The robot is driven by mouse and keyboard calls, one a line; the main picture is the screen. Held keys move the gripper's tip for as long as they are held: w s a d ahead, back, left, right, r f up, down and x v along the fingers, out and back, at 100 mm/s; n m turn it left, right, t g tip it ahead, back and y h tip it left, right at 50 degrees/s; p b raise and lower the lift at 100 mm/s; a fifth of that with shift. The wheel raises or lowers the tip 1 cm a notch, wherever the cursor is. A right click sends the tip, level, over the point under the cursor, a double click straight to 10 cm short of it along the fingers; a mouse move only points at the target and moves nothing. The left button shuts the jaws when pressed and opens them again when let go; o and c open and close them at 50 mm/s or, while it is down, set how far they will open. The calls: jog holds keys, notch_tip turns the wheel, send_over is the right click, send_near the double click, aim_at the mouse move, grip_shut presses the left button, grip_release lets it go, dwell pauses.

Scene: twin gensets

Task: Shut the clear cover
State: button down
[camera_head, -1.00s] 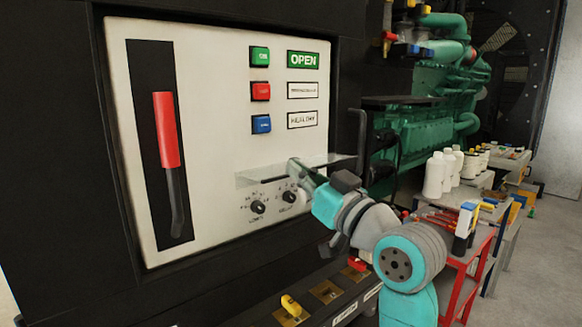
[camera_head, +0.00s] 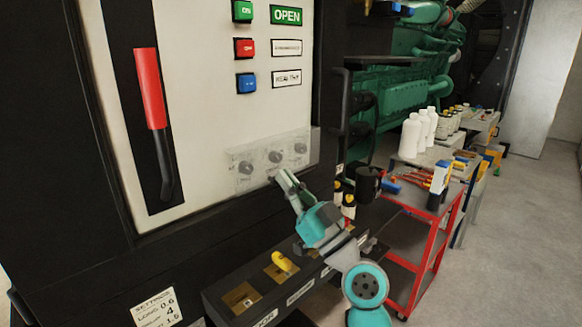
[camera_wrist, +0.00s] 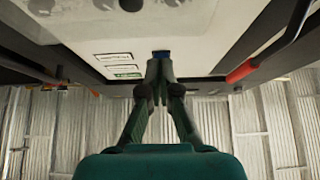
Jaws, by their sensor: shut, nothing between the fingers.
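The clear cover (camera_head: 238,158) lies down over the dials (camera_head: 275,157) on the lower part of the white panel. It looks flat against the panel or nearly so; I cannot tell whether a small gap is left. The dials show through it. My gripper (camera_head: 279,178) is shut and empty, with its tips at the cover's lower edge; whether they touch it I cannot tell. In the wrist view my gripper (camera_wrist: 158,66) points at the panel, its fingers together, and the dials show at the top edge.
A red-handled lever (camera_head: 150,90) is on the panel's left. Green, red and blue buttons (camera_head: 245,48) sit above the cover. A ledge with a yellow switch (camera_head: 283,261) runs below. A red cart (camera_head: 440,215) with bottles and tools stands at right, beside open floor.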

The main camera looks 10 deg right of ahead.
aim_at(262, 189)
jog(key=w+f, duration=0.1)
jog(key=w+a+f, duration=0.1)
jog(key=f, duration=0.1)
jog(key=w+a+f, duration=0.1)
jog(key=f, duration=0.1)
jog(key=shift+w+a+f, duration=0.75)
jog(key=shift+w+a, duration=0.05)
jog(key=shift+w, duration=0.2)
jog(key=shift+r, duration=0.1)
